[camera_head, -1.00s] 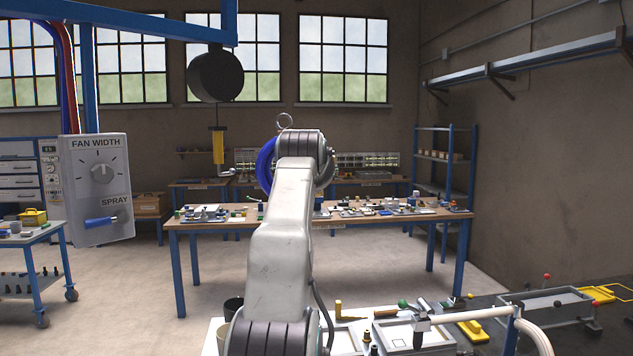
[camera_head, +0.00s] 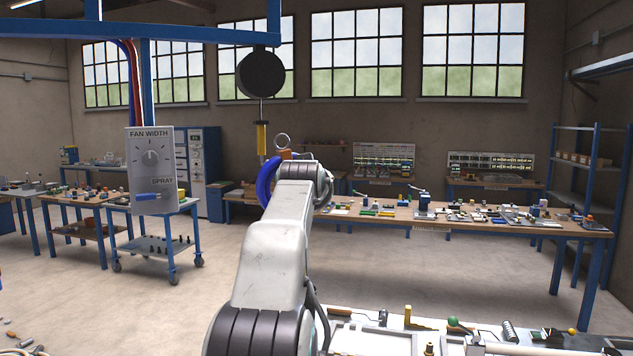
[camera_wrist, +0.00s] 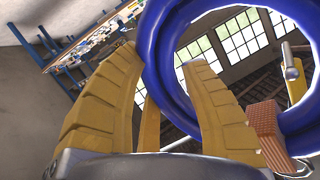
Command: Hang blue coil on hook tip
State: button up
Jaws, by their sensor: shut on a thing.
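My gripper (camera_wrist: 163,66) has its two yellow fingers shut on the blue coil (camera_wrist: 157,35), which passes between them in the wrist view. In the head view the coil (camera_head: 265,184) hangs at the left of my arm's end. In the wrist view a silver rod with a rounded tip (camera_wrist: 290,66), likely the hook tip, appears inside the coil's opening at the right. I cannot tell whether it passes through or touches the coil.
A dark round drum (camera_head: 261,74) hangs from the blue overhead frame (camera_head: 185,33). A grey control box (camera_head: 152,168) hangs at left. An orange block (camera_wrist: 267,131) is beside the right finger. A cluttered bench (camera_head: 430,222) stands behind; open floor lies at left.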

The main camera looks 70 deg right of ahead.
jog(key=f, duration=0.4)
jog(key=shift+a, duration=0.35)
jog(key=shift+w+d+f, duration=0.1)
jog(key=shift+w+d, duration=0.05)
jog(key=shift+d, duration=0.05)
